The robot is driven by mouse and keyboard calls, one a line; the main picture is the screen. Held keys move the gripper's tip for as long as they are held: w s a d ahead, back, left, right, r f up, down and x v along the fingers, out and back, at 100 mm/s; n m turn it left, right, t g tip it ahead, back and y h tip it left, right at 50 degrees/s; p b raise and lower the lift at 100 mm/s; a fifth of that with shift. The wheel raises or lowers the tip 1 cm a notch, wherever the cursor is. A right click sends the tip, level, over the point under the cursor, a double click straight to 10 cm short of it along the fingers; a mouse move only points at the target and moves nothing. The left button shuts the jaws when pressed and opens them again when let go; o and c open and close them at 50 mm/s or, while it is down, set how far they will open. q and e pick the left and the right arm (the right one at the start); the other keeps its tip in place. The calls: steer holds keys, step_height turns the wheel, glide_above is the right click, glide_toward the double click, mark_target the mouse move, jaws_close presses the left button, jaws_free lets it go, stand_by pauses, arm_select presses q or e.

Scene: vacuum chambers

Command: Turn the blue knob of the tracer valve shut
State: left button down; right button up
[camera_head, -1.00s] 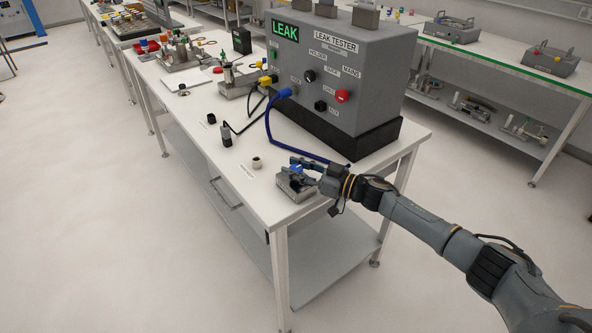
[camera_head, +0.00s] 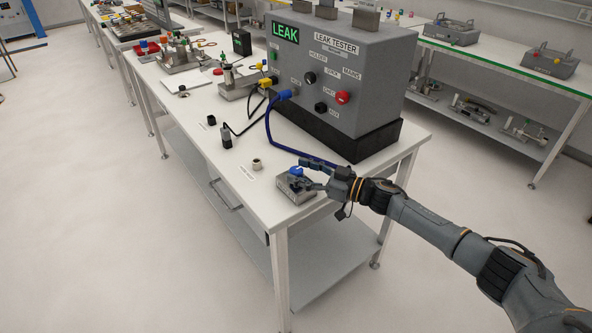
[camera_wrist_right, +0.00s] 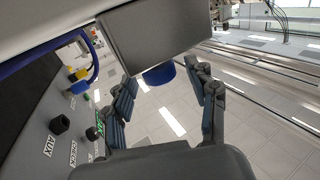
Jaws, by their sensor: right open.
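The tracer valve is a grey block (camera_head: 295,190) near the front right corner of the white bench, with a blue knob (camera_head: 296,171) on it. In the right wrist view, the valve block (camera_wrist_right: 165,38) is at the top and the blue knob (camera_wrist_right: 159,76) sticks out from it. My right gripper (camera_head: 308,174) is open and empty at the valve's right side, its fingers spread toward the knob. In the wrist view the knob appears in the gap between the open fingers (camera_wrist_right: 167,100), apart from both. My left gripper is not in view.
The large grey leak tester (camera_head: 345,75), its display reading LEAK, stands behind the valve. A blue hose (camera_head: 269,128) runs from it along the bench. A small round fitting (camera_head: 257,165) and a black connector (camera_head: 226,137) lie left of the valve. The bench's front edge is close.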

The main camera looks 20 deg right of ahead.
steer(key=v, duration=1)
steer(key=shift+s, duration=0.15)
